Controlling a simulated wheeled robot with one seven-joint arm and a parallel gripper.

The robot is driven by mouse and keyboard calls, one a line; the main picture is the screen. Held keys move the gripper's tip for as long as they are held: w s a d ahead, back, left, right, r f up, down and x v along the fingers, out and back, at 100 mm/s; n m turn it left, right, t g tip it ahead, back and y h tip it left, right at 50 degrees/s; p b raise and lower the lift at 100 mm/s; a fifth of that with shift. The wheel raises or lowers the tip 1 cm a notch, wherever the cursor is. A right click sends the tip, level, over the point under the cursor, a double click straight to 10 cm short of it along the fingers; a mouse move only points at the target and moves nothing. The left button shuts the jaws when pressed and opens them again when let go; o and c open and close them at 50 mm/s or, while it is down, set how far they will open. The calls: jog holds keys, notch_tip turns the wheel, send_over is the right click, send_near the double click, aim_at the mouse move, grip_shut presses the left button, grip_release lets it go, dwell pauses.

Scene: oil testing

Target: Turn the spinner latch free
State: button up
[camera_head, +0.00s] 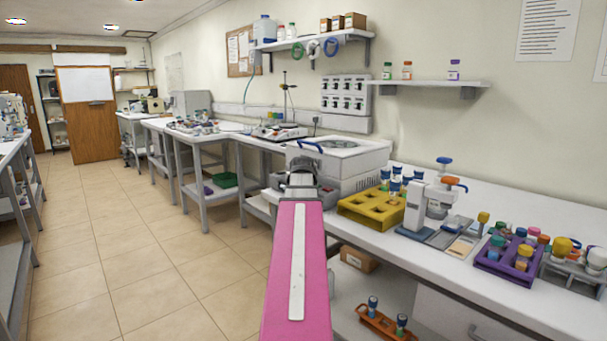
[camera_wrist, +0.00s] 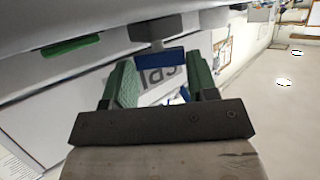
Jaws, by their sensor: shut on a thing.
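The spinner, a white boxy machine (camera_head: 350,182) with a round top, stands on the bench ahead, with a dark blue curved handle on its top left. My gripper (camera_head: 300,180) is at the machine's near left side and partly hides it. In the wrist view, the green-padded fingers of my gripper (camera_wrist: 158,62) are shut on a blue bar (camera_wrist: 173,58), which looks like the spinner latch. A grey block (camera_wrist: 158,27) adjoins the bar. A white face with dark letters shows between the fingers. How far the latch is turned cannot be told.
A yellow rack (camera_head: 372,212) with blue-capped bottles stands right of the spinner. Farther right are a grey-white device (camera_head: 416,207) and a purple rack (camera_head: 507,260). A wall shelf (camera_head: 313,40) is above. The tiled floor (camera_head: 130,240) at left is clear.

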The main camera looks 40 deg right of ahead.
jog(key=shift+s+d+n+t+y, duration=0.15)
jog(key=shift+n+t+y, duration=0.2)
jog(key=shift+n+y, duration=0.25)
jog(key=shift+s+d+n+t+y, duration=0.1)
jog(key=shift+n+t+y, duration=0.25)
jog(key=shift+n+y, duration=0.65)
jog(key=o, duration=0.9)
jog(key=shift+o, duration=0.2)
jog(key=shift+w+a+m+h, duration=0.1)
jog(key=shift+m+h, duration=0.2)
jog(key=shift+m, duration=0.1)
